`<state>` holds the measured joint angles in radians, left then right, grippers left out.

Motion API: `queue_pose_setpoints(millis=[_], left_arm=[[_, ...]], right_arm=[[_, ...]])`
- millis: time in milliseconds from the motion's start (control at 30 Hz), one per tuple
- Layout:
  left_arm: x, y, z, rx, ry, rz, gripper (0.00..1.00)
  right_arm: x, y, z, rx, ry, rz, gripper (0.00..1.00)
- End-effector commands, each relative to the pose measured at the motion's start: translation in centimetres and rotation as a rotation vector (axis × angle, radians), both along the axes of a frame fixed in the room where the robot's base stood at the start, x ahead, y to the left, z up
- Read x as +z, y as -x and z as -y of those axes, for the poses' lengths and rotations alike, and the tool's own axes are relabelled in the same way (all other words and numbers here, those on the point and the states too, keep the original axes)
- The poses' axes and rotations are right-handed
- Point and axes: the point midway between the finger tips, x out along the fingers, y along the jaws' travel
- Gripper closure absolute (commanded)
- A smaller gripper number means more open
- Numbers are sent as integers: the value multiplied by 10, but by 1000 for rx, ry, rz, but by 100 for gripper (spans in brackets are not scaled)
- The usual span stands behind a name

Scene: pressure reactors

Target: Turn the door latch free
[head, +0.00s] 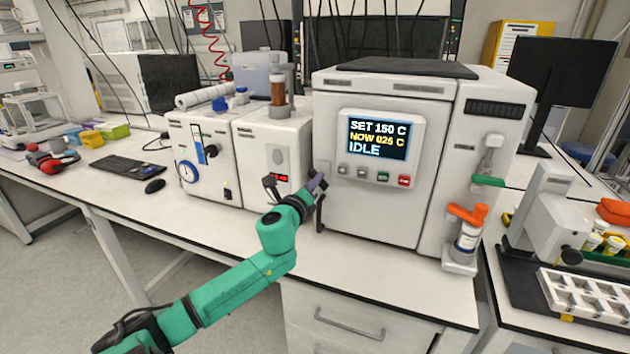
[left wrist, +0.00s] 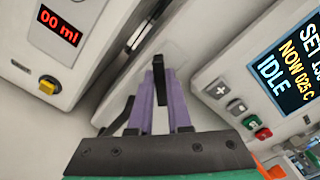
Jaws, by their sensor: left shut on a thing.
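The white reactor (head: 384,215) stands on the bench, its door shut and its screen reading SET 150 C, NOW 025 C, IDLE. The door latch (left wrist: 160,82) is a dark bar seen between my purple fingertips in the left wrist view. In the head view the fingers hide part of the latch. My right gripper is in neither view.
A smaller white machine (head: 277,150) with a red readout stands close left of my gripper. Bare bench top (head: 220,228) lies in front of the machines.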

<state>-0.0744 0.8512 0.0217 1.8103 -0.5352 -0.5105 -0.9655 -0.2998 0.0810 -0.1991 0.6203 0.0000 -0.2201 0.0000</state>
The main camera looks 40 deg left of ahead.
Motion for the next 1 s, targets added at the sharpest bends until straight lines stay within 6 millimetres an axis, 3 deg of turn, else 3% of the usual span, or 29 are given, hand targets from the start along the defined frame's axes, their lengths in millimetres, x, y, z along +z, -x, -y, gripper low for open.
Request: queue_pose_setpoints(millis=[500,1000], left_arm=[[-2,0,-2,1,419,146,100],[-3,1,-2,1,567,197,100]], right_arm=[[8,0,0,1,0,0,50],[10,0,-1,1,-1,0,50]])
